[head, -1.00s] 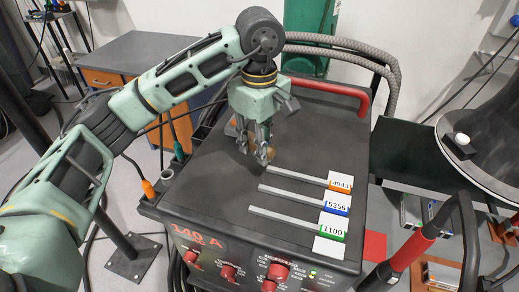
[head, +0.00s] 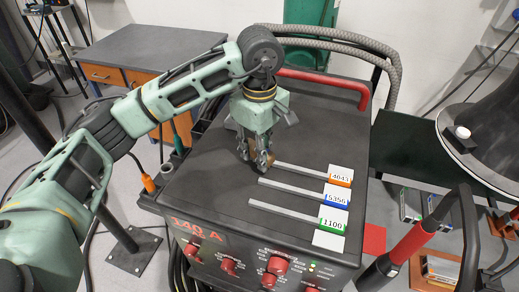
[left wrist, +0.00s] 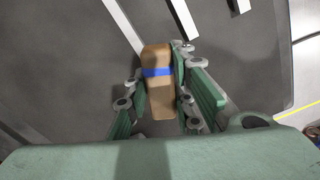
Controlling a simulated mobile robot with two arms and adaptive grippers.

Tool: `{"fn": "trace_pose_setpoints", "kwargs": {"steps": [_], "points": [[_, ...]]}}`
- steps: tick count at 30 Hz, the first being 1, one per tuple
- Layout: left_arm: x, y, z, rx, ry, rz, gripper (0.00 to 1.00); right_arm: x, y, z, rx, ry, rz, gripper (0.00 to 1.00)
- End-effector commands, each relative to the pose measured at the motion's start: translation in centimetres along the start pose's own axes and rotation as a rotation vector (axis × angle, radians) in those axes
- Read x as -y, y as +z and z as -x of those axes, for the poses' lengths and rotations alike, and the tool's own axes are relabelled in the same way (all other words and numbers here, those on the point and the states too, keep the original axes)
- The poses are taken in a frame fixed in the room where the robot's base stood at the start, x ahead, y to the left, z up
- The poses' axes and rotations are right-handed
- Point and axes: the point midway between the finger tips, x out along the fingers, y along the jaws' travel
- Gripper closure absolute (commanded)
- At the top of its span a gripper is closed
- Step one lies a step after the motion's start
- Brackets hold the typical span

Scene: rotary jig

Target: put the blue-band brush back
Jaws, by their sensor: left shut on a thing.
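The blue-band brush is a tan block with a blue stripe around it. It shows in the left wrist view (left wrist: 160,100), between the fingers of my left gripper (left wrist: 158,85). The fingertips are by the left end of the grey strip with the orange 4043 label (head: 341,177). Whether the brush touches the machine top, I cannot tell. My right gripper is not in view.
Two more grey strips lie nearer the front, with the blue 5356 label (head: 336,198) and the green 1100 label (head: 331,220). A red handle (head: 322,84) and grey hoses (head: 345,45) are at the back. The machine top left of the strips is clear.

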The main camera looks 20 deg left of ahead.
Motion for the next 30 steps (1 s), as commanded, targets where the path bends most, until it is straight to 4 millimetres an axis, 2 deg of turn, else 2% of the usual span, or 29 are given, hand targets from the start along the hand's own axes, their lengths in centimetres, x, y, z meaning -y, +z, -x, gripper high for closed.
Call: {"fn": "trace_pose_setpoints", "kwargs": {"steps": [2, 3, 9, 18, 22, 25, 27, 30], "points": [[0.0, 0.0, 0.0, 0.000, 0.001, 0.000, 1.00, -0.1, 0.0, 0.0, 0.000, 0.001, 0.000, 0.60], [0.0, 0.0, 0.0, 0.000, 0.000, 0.000, 0.76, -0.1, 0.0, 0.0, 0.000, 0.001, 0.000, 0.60], [0.0, 0.0, 0.0, 0.000, 0.000, 0.000, 0.59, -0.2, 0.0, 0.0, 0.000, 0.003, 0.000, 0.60], [0.0, 0.0, 0.1, 0.000, 0.000, 0.000, 0.59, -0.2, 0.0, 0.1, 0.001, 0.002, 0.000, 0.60], [0.0, 0.0, 0.8, 0.000, 0.000, 0.000, 0.59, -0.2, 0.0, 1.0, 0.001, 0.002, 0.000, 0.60], [0.0, 0.0, 2.0, 0.000, 0.000, 0.000, 0.59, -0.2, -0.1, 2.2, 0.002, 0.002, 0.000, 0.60], [-0.2, 0.0, 2.9, -0.002, 0.007, 0.000, 0.59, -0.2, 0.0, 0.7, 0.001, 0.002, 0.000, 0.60], [-0.2, -0.1, 5.6, -0.003, 0.007, 0.001, 0.59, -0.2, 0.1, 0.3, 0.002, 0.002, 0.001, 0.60]]}}
